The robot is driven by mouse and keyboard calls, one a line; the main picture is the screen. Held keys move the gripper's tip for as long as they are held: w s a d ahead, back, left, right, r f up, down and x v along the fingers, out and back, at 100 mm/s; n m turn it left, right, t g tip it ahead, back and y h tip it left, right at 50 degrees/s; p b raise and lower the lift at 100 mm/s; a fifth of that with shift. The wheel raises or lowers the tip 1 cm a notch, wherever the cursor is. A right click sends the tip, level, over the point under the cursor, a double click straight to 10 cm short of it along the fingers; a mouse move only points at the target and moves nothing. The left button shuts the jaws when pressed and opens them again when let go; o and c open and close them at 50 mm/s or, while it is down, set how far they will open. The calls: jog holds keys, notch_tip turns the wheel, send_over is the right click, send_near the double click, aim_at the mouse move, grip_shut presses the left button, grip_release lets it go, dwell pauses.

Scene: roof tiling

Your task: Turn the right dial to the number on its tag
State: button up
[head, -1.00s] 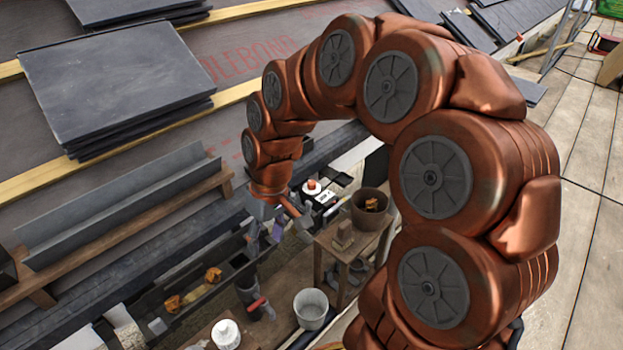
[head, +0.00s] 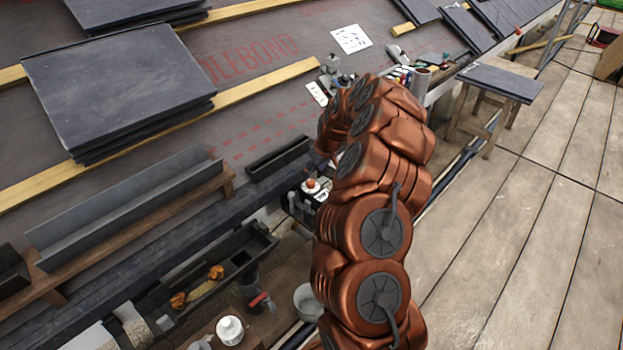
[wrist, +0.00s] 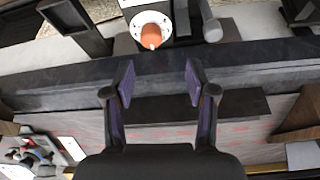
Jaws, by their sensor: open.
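A white round dial with an orange knob (head: 311,186) sits on dark equipment beside the gutter edge, just left of my arm. The wrist view shows a white dial with an orange knob (wrist: 151,32) at the top middle. A pointed end of the knob faces down in that picture. I cannot tell whether this is the right dial, and no readable number or tag shows. My gripper (wrist: 158,83) is open and empty, its two purple-padded fingers apart below the dial in the picture and not touching it. In the head view my arm hides the gripper.
A dark gutter (head: 200,290) with orange-brown lumps runs along the roof edge. A slate stack (head: 120,75) lies on the roof at left. A white sheet (head: 351,39) lies higher up. A slate-topped stand (head: 500,82) is at right. The plank deck (head: 510,240) is clear.

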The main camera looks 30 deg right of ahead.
aim_at(311, 182)
jog(key=shift+d+b+x, duration=0.2)
jog(key=shift+b+x, duration=0.15)
jog(key=shift+x, duration=1)
jog(key=shift+d+b+x, duration=0.25)
jog(key=shift+b+x, duration=0.05)
jog(key=shift+x, duration=1.05)
jog(key=shift+d+b+x, duration=0.2)
jog(key=shift+b+x, duration=0.15)
jog(key=shift+x, duration=1)
grip_shut()
